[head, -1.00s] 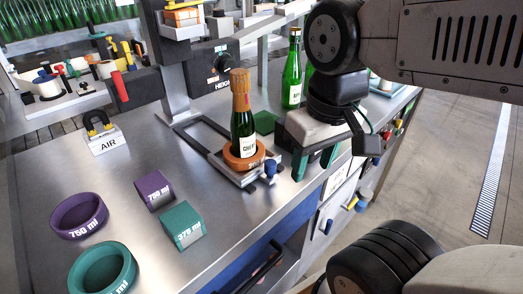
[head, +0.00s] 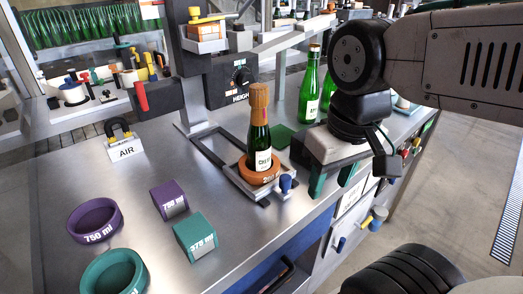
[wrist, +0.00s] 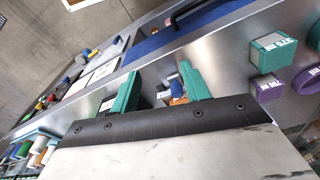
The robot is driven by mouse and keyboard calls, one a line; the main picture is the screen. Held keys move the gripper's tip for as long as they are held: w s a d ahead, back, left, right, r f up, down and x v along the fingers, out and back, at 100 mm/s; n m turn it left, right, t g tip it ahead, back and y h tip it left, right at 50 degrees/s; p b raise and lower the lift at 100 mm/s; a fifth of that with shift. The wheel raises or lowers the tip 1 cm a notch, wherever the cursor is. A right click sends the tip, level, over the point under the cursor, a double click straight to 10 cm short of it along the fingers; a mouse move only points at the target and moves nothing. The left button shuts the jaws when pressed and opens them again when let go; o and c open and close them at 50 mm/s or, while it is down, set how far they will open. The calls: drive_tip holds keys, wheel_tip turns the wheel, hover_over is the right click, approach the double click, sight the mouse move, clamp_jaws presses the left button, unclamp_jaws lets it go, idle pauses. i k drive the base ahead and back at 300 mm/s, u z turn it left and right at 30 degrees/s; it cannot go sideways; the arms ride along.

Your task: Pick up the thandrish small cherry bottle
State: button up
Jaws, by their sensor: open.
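The small cherry bottle (head: 259,148) is dark green with a gold-orange foil top and a white label reading "CHE…". It stands upright in an orange ring (head: 258,176) on a small metal slide fixture on the bench. My gripper (head: 334,178) is open and empty, to the right of the bottle, with its teal fingers pointing down near the bench's front edge. In the wrist view, my gripper (wrist: 160,88) shows both teal fingers apart. Between them I see part of the orange ring (wrist: 179,92); the bottle itself is not clearly visible there.
Green bottles (head: 309,88) stand behind my gripper. A blue knob (head: 285,183) sits at the fixture's front. A purple block (head: 169,200), a teal block (head: 195,237), a purple ring (head: 95,220) and a teal ring (head: 113,274) lie at left. Bench between them and the fixture is clear.

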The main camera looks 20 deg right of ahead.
sight(259, 138)
drive_tip(key=z, duration=0.75)
drive_tip(key=k, duration=0.95)
drive_tip(key=z, duration=0.35)
drive_tip(key=i, duration=0.35)
drive_tip(key=z, duration=0.05)
